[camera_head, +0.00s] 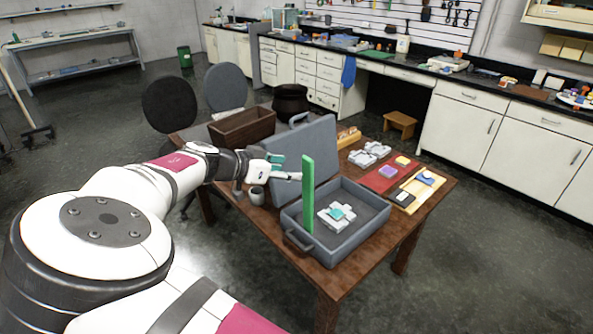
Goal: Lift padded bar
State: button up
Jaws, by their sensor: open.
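A flat bright green bar (308,195) stands upright at the left side of an open grey case (358,245) on the wooden table. It is the only bar-like thing I make out; I cannot tell whether it is padded. The raised grey lid (318,140) is behind it. A pale block-like part with a teal top (336,215) lies on the case floor. My gripper (284,168) is open, just left of the green bar and in front of the lid. Its fingers point right, and I cannot tell the exact gap to the bar.
A small cup (256,195) stands below my gripper. A brown wooden box (241,128) and a dark pot (290,102) are behind. A red mat (386,174), a light wooden tray (425,190) and grey parts (369,154) lie right of the lid. Chairs stand at the table's far left.

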jog(key=shift+v, duration=2.45)
jog(key=s+d+r+n+g+y, duration=0.1)
jog(key=s+d+r+g+y, duration=0.2)
jog(key=d, duration=0.8)
jog(key=s+d+g+y, duration=0.2)
jog(key=s+d+g, duration=0.25)
jog(key=d, duration=0.55)
jog(key=s+d+r+n+t+y, duration=0.1)
jog(key=s+r, duration=0.3)
jog(key=s, duration=0.4)
jog(key=s+d+r+n+t+y, duration=0.1)
jog(key=s+d+r+n+t, duration=0.1)
jog(key=s, duration=0.6)
jog(key=s+d+r+n+t+y, duration=0.1)
jog(key=s+d+r+n, duration=0.4)
jog(key=s, duration=0.3)
jog(key=shift+s+d+r+y, duration=0.15)
jog(key=shift+s+r+y, duration=0.15)
jog(key=shift+s+r, duration=0.1)
